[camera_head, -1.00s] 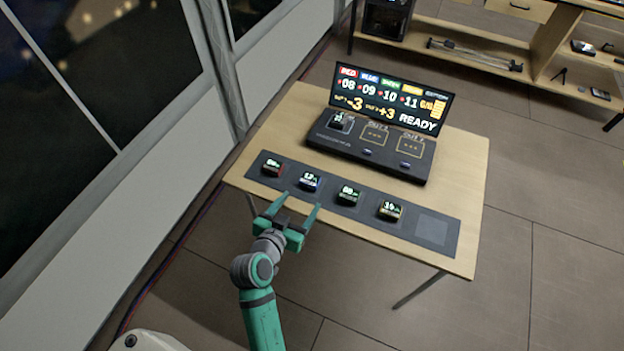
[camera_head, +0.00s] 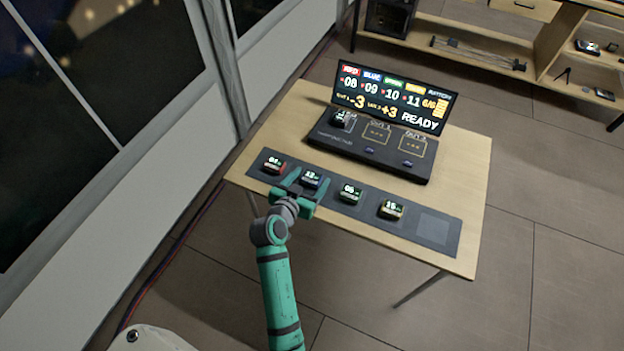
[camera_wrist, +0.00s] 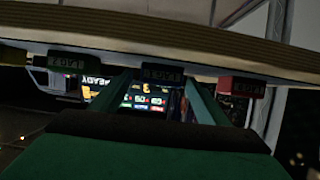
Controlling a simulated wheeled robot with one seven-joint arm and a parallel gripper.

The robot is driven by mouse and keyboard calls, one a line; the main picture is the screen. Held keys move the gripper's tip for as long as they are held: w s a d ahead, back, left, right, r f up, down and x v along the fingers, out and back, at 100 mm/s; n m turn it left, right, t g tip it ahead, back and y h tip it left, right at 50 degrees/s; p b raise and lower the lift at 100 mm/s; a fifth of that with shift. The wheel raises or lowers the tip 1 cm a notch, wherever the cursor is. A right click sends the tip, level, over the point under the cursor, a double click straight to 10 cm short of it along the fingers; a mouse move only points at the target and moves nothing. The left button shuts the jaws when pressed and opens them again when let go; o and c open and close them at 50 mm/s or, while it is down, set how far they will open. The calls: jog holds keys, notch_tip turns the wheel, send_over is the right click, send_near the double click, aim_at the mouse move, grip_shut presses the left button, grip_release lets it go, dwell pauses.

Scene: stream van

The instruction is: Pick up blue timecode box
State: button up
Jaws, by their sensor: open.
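The blue timecode box (camera_head: 311,178) is a small dark box with a lit display and blue trim. It sits on the dark mat, second from the left. My gripper (camera_head: 313,182) is open, with its green fingers on either side of the blue box. In the wrist view, which is upside down, the box (camera_wrist: 162,74) shows between the fingers (camera_wrist: 155,85). Whether the fingers touch it cannot be told.
The red box (camera_head: 273,164) is close on the left and the green box (camera_head: 349,194) on the right. A yellow box (camera_head: 391,209) lies further right, before an empty mat square (camera_head: 433,229). Behind stands a console (camera_head: 375,152) with a lit screen (camera_head: 393,97).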

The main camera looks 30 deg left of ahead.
jog(key=shift+w+a+f, duration=0.1)
jog(key=shift+w+f, duration=0.2)
jog(key=shift+w, duration=0.3)
jog(key=c, duration=1.2)
jog(key=shift+r, duration=0.1)
